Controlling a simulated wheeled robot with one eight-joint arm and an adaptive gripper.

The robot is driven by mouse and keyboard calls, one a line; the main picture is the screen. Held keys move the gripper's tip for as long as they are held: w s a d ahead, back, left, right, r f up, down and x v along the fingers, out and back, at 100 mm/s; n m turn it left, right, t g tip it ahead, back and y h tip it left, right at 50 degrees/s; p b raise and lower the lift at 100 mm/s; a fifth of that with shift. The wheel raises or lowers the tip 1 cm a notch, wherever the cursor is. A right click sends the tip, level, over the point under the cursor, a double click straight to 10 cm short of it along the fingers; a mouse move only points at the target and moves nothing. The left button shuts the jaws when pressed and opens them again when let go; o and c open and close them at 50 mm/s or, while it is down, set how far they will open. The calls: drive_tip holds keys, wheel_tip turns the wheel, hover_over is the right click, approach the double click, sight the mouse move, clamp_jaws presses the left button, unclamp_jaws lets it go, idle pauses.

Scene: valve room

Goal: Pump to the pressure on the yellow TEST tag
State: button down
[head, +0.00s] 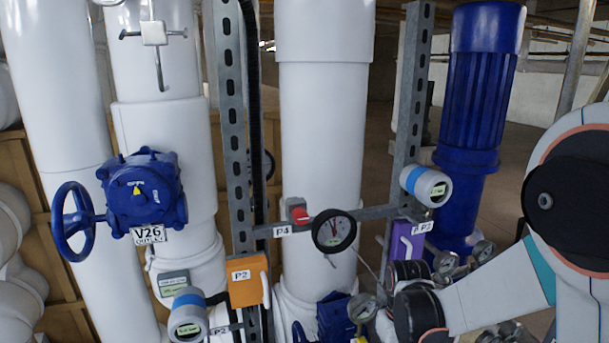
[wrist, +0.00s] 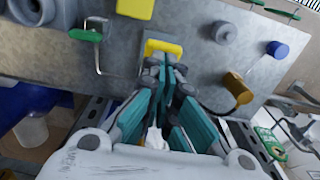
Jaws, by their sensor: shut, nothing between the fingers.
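My gripper (wrist: 168,76) shows in the wrist view with its teal fingers shut and nothing held between them. Its tips are in front of a yellow block (wrist: 163,47) on a grey metal panel (wrist: 200,65); I cannot tell whether they touch it. A second yellow piece (wrist: 135,8) is cut off at the top edge. No TEST lettering is readable on either. The gripper is not visible in the head view.
The panel carries a green-handled metal rod (wrist: 86,35), a brass-coloured knob (wrist: 238,88) and a blue knob (wrist: 277,48). In the head view are a blue V26 valve (head: 143,188), an orange P2 box (head: 247,279), a red knob (head: 298,212) and large white pipes (head: 325,120).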

drive_tip(key=shift+f, duration=0.1)
drive_tip(key=shift+f+b, duration=2.4)
drive_tip(key=shift+f, duration=0.25)
drive_tip(key=shift+r+p, duration=1.75)
drive_tip(key=shift+r, duration=0.9)
drive_tip(key=shift+f, duration=0.15)
drive_tip(key=shift+f+b, duration=2.3)
drive_tip(key=shift+f, duration=0.25)
drive_tip(key=shift+r+p, duration=1.85)
drive_tip(key=shift+r, duration=0.85)
drive_tip(key=shift+f, duration=0.2)
